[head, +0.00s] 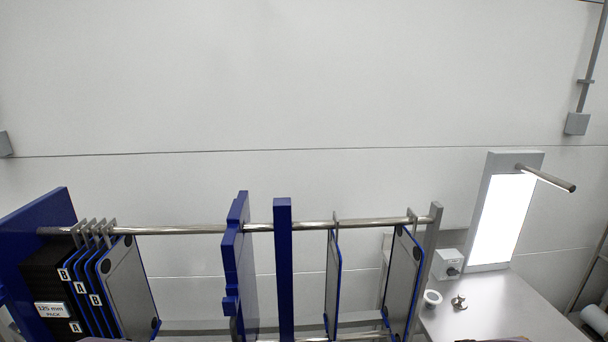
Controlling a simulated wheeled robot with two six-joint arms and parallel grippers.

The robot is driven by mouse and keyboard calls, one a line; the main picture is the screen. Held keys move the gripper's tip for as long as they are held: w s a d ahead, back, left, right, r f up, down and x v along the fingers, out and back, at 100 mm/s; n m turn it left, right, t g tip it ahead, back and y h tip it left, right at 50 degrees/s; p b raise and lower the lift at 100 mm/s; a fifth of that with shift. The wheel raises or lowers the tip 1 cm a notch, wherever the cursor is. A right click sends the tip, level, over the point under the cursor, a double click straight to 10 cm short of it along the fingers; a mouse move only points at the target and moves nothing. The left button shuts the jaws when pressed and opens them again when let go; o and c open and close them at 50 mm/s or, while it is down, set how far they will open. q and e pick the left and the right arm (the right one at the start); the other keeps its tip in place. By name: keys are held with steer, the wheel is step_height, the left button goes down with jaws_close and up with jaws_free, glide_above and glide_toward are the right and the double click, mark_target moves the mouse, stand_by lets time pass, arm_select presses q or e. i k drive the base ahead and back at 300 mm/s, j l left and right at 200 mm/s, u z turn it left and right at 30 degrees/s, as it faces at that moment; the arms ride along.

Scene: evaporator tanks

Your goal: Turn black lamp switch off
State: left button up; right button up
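A small white box (448,264) stands on the bench at the right, with a small black switch or knob (453,271) on its front. Its exact position is too small to tell. Right of the box, an upright grey-framed panel lamp (502,220) glows bright white, so it is lit. Neither of my grippers is in view.
A metal rail (180,230) carries grey plates with blue edges (128,285), blue blocks (284,265) and a black pack at the left. The grey bench (500,310) holds a white ring (432,298) and a small metal fitting (459,302). A metal rod (548,179) juts out beside the lamp's top.

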mark_target(451, 271)
steer(key=z, duration=1.3)
